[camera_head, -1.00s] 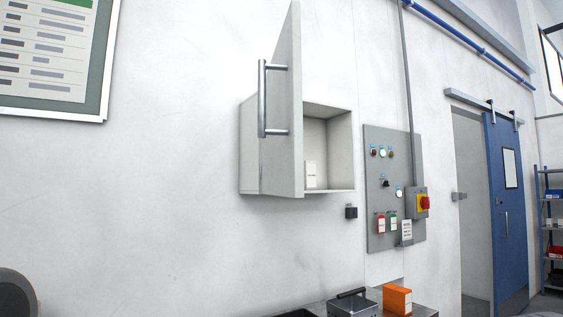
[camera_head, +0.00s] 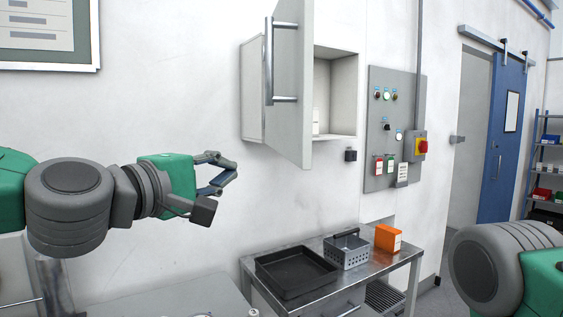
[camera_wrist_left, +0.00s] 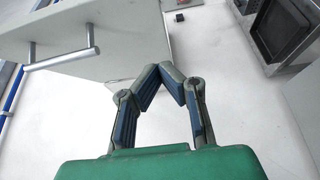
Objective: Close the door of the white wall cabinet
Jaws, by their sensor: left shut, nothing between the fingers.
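The white wall cabinet (camera_head: 254,97) hangs on the wall, and its door (camera_head: 308,85) stands open, swung out toward me. A silver bar handle (camera_head: 269,62) is on the door's outer face. A small white box (camera_head: 316,121) shows partly inside, behind the door. My left gripper (camera_head: 232,170) is shut and empty, left of the cabinet and below the handle's height, apart from the door. In the left wrist view the gripper's fingertips (camera_wrist_left: 167,70) meet, with the door (camera_wrist_left: 125,35) and handle (camera_wrist_left: 64,60) beyond them at upper left. My right gripper is not in view.
A metal table (camera_head: 345,285) below the cabinet carries a black tray (camera_head: 291,274), a grey basket (camera_head: 347,252) and an orange box (camera_head: 388,238). A control panel (camera_head: 380,150) is right of the cabinet. The wall between gripper and cabinet is clear.

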